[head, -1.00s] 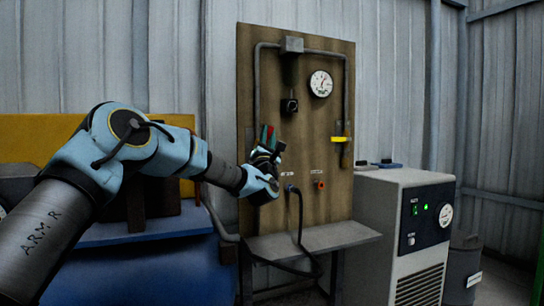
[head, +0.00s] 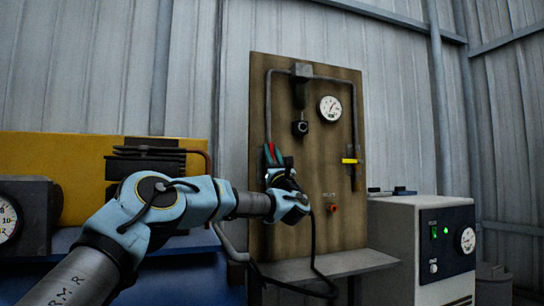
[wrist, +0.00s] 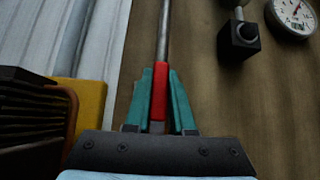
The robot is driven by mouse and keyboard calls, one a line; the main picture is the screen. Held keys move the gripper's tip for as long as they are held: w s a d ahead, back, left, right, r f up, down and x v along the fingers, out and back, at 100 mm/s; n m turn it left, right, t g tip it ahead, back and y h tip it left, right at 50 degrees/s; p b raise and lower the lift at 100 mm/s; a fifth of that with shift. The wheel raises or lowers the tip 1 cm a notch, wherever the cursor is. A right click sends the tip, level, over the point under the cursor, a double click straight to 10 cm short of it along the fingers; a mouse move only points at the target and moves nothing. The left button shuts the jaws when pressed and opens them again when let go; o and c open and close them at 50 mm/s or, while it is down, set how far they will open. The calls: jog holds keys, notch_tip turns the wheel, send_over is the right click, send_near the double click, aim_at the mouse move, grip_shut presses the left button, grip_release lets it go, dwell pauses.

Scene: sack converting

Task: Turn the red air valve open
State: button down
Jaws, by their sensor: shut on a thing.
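The red valve handle (wrist: 159,92) sits between the two teal fingers of my gripper (wrist: 160,85) in the wrist view. It appears in line with the grey pipe (wrist: 164,30) that runs up the board. In the head view the red handle (head: 271,149) shows as a small strip between the fingertips of my gripper (head: 273,156), at the left side of the brown board (head: 315,230). My gripper is shut on the handle. The valve body is hidden behind the gripper and wrist.
A round gauge (head: 330,108) and a black knob block (head: 300,127) are on the board. A yellow handle (head: 350,161) is on the right pipe. A black hose (head: 313,250) hangs below my gripper. A grey cabinet (head: 425,240) stands right; a dark finned machine (head: 145,163) stands left.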

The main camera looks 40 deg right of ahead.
dwell(0.3)
jog(key=c, duration=0.8)
grip_release()
jog(key=shift+o, duration=0.2)
jog(key=p+v, duration=0.1)
jog(key=v, duration=0.9)
jog(key=shift+s+f+p, duration=0.25)
jog(key=shift+s+p, duration=0.05)
jog(key=shift+p, duration=0.05)
jog(key=shift+a, duration=0.1)
